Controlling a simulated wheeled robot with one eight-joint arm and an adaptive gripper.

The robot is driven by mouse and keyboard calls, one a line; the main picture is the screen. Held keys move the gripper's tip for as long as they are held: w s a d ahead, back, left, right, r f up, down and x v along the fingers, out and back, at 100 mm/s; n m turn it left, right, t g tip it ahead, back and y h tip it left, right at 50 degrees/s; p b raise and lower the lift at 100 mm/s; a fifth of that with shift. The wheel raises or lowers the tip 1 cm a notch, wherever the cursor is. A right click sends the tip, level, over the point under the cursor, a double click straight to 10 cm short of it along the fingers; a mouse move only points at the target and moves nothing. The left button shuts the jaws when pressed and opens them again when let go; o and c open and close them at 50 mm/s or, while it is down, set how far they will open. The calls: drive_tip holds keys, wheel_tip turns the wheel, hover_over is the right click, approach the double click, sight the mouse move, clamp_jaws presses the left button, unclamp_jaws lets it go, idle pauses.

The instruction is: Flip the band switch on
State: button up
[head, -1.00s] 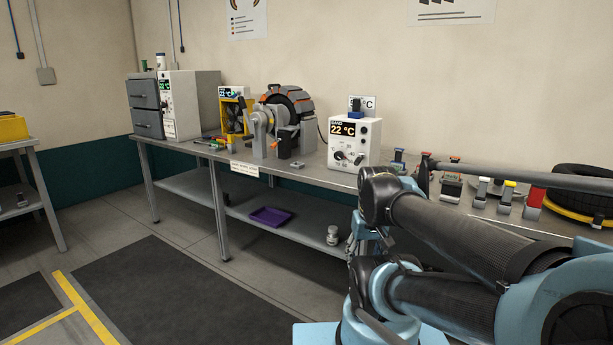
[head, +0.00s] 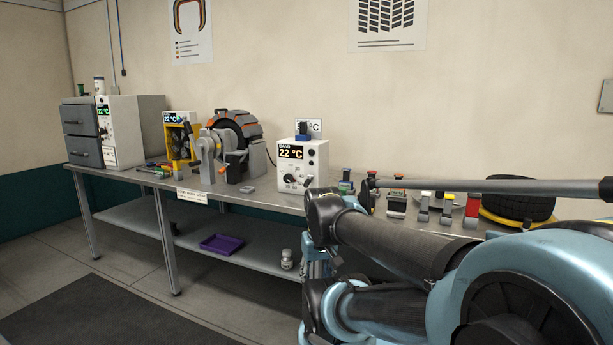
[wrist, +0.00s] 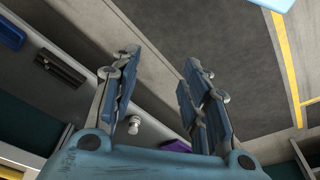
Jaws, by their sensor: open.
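The white control box (head: 303,165) marked BAND stands on the bench in the head view, with a lit 22 °C display (head: 291,152). Below the display is a black dial (head: 290,179) with small controls beside it. The band switch is too small to make out its position. My gripper (wrist: 158,70) is open and empty in the wrist view, its fingers spread over the floor. It is well away from the box face. In the head view my arm stands in front of the bench, right of the box, and the gripper cannot be made out.
The bench (head: 255,203) carries a tyre clamp machine (head: 215,155), a second white box (head: 120,130) at left and several small clamps at right. A tyre (head: 520,208) lies at far right. A purple tray (head: 222,243) and a jar (head: 287,259) sit on the lower shelf. Floor in front is free.

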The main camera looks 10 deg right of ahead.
drive_tip(key=shift+s+r, duration=0.25)
drive_tip(key=c, duration=0.5)
drive_tip(key=w+r+m, duration=0.2)
drive_tip(key=w, duration=0.1)
drive_tip(key=w+r+m+y, duration=0.1)
drive_tip(key=w+r+m, duration=0.1)
drive_tip(key=w, duration=0.1)
drive_tip(key=w+r+m+t, duration=0.1)
drive_tip(key=w+r, duration=0.1)
drive_tip(key=w, duration=0.1)
drive_tip(key=shift+w+a+r+m, duration=0.15)
drive_tip(key=shift+a+m, duration=0.1)
drive_tip(key=shift+m, duration=0.15)
clamp_jaws()
drive_tip(key=w+d+r+m+t+y, duration=0.1)
drive_tip(key=w+d+r+m, duration=0.2)
drive_tip(key=w, duration=0.7)
drive_tip(key=w+d+r+m+t, duration=0.2)
drive_tip(key=w+d+r+m, duration=0.2)
drive_tip(key=w+d+m, duration=0.3)
drive_tip(key=w+d+r+m+t+y, duration=0.1)
drive_tip(key=w+d+r+m, duration=0.2)
drive_tip(key=w, duration=1.2)
drive_tip(key=d+m, duration=0.2)
drive_tip(key=m, duration=0.3)
drive_tip(key=shift+r+t+y, duration=0.3)
drive_tip(key=shift+r+t, duration=0.1)
